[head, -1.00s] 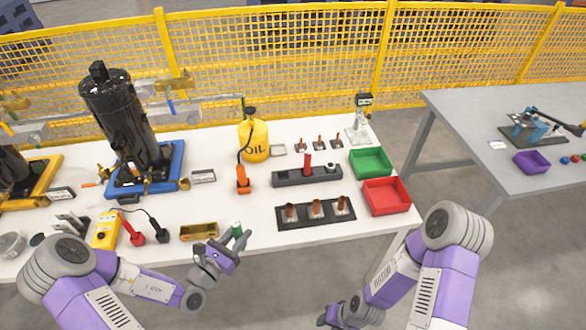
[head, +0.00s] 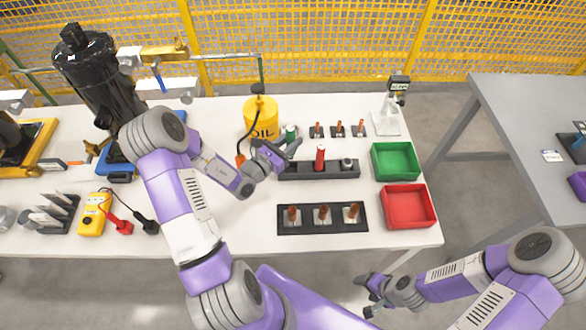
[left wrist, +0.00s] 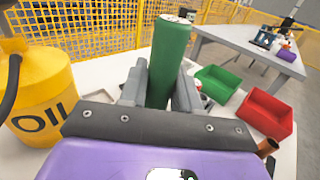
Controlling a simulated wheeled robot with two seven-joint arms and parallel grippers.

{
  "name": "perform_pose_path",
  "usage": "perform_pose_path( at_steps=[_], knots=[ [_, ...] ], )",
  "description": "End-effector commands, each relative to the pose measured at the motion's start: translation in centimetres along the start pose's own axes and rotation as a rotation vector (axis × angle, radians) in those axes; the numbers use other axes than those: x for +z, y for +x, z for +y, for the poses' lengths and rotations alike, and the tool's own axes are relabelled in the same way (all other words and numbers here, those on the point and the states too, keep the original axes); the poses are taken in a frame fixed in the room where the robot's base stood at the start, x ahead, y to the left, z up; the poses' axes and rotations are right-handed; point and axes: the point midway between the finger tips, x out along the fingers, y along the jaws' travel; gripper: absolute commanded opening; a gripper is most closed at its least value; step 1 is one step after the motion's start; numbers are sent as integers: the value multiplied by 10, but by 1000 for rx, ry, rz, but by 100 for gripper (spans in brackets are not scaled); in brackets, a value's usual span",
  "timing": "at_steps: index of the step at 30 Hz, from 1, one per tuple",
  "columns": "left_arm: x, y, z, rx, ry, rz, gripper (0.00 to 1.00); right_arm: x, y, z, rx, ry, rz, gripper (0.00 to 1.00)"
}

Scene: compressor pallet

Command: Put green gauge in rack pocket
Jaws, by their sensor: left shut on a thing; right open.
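The green gauge (head: 291,130) is an upright cylinder held in my left gripper (head: 287,148). In the left wrist view the green gauge (left wrist: 169,55) stands between the two grey fingers, with a pale top. The dark rack (head: 340,170) lies on the white table, with a red gauge (head: 320,157) standing in its middle pocket and a small metallic piece (head: 347,163) at its right end. My left gripper is over the rack's left end and hides part of it. The gauge's lower end is hidden. My right gripper (head: 370,294) is open and empty, in front of the table.
A yellow oil can (head: 261,117) stands just behind and left of my left gripper. Green (head: 396,161) and red (head: 408,206) bins sit at the right. A black block (head: 337,229) with copper pieces lies in front of the rack.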

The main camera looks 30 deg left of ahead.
Motion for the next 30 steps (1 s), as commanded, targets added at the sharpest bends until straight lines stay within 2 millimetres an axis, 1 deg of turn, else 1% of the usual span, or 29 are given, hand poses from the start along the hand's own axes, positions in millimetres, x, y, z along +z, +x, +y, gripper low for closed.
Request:
perform_pose_path(
  at_steps=[1, 3, 6, 9, 14, 19, 21, 27, 30],
  knots=[
    [-11, 0, 2, 4, -5, 1, 0, 0, 5, 2, 0, 0, 0, 64],
    [-26, 0, 2, 6, -8, 2, 0, -1, 9, 4, 0, 0, 1, 64],
    [-44, 0, 2, 5, -7, 1, 0, -1, 15, 6, 0, 0, 1, 64],
    [-55, 0, 2, 5, -5, -1, 0, -1, 18, 7, 0, 0, 1, 64],
    [-66, 0, 2, 4, -4, 0, 0, -1, 20, 8, 0, 0, 1, 64],
    [-91, 0, 1, 4, -4, 0, 0, -2, 29, 11, 0, 0, 1, 64],
    [-96, 0, 1, 3, -4, 0, 0, -2, 30, 11, 0, 0, 1, 64],
    [-94, 0, 1, 3, -2, -1, 0, -2, 29, 11, 0, 0, 1, 64],
    [-96, 0, 1, 3, -3, -1, 0, -2, 30, 11, 0, 0, 1, 64]
  ],
)
